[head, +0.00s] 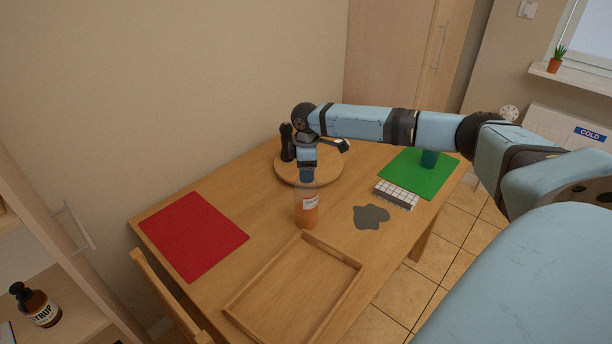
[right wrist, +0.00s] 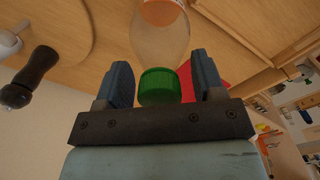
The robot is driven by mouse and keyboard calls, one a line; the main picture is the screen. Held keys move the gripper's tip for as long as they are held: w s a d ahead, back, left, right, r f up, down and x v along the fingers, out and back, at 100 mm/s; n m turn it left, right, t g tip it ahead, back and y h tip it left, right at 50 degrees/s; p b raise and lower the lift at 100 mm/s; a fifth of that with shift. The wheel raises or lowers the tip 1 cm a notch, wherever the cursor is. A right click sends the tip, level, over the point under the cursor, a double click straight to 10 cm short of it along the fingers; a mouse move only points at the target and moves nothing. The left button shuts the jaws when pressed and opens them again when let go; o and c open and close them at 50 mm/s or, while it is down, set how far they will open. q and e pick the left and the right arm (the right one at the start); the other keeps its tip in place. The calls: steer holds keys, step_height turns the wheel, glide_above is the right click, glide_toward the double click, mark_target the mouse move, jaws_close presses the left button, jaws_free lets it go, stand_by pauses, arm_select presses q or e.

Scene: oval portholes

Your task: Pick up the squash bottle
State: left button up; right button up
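The squash bottle (head: 306,212) stands upright on the wooden table, just behind the wooden tray. It has orange liquid in its lower part, a pale label and a clear upper part. My right gripper (head: 307,179) points down over its top and hides the cap in the head view. In the right wrist view, the bottle (right wrist: 160,38) has a green cap (right wrist: 159,86). The fingers of my right gripper (right wrist: 162,84) are open on either side of the cap, with a small gap showing at each side. My left gripper is not in view.
A wooden tray (head: 237,306) lies in front of the bottle, a red mat (head: 192,236) to its left. Behind is a round board (head: 323,176) with a dark mill (head: 287,143). At right are a grey patch (head: 371,216), a white gridded block (head: 397,194) and a green mat (head: 410,179).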

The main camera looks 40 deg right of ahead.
jaws_close()
steer(key=shift+r, duration=0.1)
